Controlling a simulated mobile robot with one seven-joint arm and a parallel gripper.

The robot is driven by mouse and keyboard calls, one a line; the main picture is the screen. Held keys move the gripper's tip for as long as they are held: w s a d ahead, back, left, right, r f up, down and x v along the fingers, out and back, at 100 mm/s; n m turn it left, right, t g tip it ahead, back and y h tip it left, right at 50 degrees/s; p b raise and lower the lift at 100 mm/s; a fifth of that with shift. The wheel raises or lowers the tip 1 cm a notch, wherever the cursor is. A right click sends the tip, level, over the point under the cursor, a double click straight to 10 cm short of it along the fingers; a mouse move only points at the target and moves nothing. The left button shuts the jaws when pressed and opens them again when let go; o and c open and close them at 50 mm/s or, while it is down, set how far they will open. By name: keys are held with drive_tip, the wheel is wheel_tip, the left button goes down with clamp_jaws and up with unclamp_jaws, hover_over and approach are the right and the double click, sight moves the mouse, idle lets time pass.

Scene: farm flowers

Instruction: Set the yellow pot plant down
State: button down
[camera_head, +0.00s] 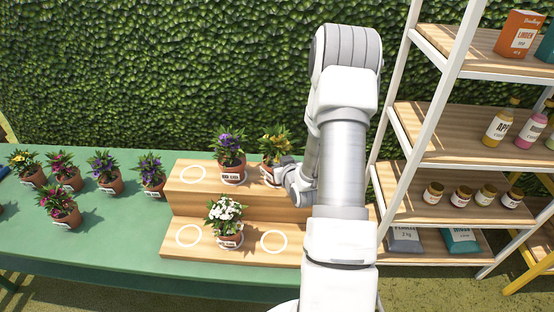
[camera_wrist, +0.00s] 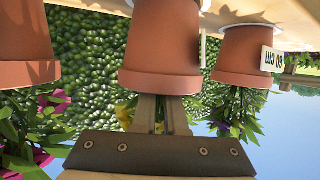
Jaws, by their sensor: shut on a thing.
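My gripper (camera_head: 289,172) comes from the right and is shut on that pot. In the wrist view, which shows things upside down, the held pot (camera_wrist: 160,45) fills the middle with my gripper's fingers (camera_wrist: 162,113) at its rim. A little yellow flower shows behind them. Part of a white ring shows under the pot in the head view. I cannot tell whether the base touches the wood.
The wooden stand (camera_head: 186,209) bears a purple plant (camera_head: 230,148) on the upper step and a white plant (camera_head: 224,213) below. White rings (camera_head: 193,174) (camera_head: 273,241) are empty. Several plants stand on the green table (camera_head: 110,231). A shelf rack (camera_head: 440,146) stands right. A pink-flowered pot (camera_wrist: 25,45) is close by.

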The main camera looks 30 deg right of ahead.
drive_tip(key=shift+f, duration=0.15)
drive_tip(key=c, duration=0.9)
unclamp_jaws()
drive_tip(key=shift+s, duration=0.15)
